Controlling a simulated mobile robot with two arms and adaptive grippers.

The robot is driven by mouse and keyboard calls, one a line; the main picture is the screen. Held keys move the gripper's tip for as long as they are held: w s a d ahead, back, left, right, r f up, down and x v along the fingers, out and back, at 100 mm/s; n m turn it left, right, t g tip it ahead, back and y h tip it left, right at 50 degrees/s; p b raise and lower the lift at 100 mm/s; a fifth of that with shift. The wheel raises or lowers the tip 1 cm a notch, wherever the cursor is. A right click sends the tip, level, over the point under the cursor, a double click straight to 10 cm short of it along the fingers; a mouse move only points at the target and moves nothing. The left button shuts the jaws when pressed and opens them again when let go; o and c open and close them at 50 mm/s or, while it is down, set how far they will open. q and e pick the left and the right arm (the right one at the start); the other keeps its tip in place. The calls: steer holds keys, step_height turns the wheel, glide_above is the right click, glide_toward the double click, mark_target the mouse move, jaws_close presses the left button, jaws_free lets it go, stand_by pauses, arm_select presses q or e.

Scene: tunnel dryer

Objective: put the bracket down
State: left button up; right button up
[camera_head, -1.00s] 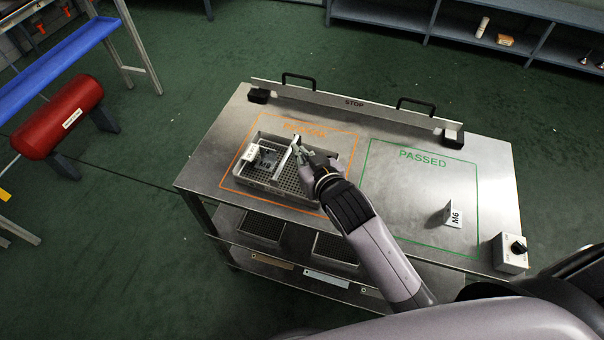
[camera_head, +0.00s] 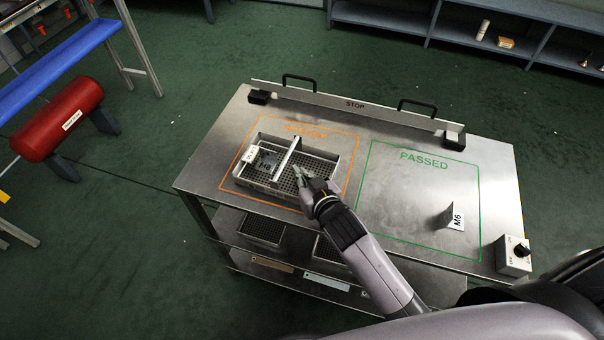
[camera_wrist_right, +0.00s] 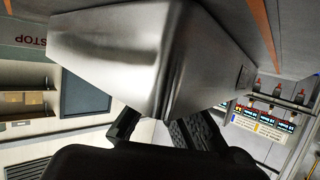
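In the wrist view a bent, shiny metal bracket (camera_wrist_right: 112,55) fills the space in front of my right gripper (camera_wrist_right: 160,125). Its dark fingers meet the bracket's lower part and appear shut on it; their tips are partly hidden. In the head view my right gripper (camera_head: 303,178) is over the front right part of a grey tray (camera_head: 331,167), with the bracket small and hard to make out. A second bent plate marked M6 (camera_head: 455,217) stands in the green PASSED outline (camera_head: 414,142). My left gripper is not in view.
The tray lies in an orange outline (camera_head: 343,130) on a steel table; a divider (camera_head: 286,158) splits it, with dark parts and a white tag on the left. A STOP rail (camera_head: 355,104) runs along the back. A switch box (camera_head: 513,254) is front right. Most of the green area is bare.

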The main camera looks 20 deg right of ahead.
steer(key=o, duration=0.5)
steer(key=shift+r, duration=0.25)
steer(key=v, duration=1.2)
steer(key=shift+f, duration=0.15)
steer(key=shift+s, duration=0.1)
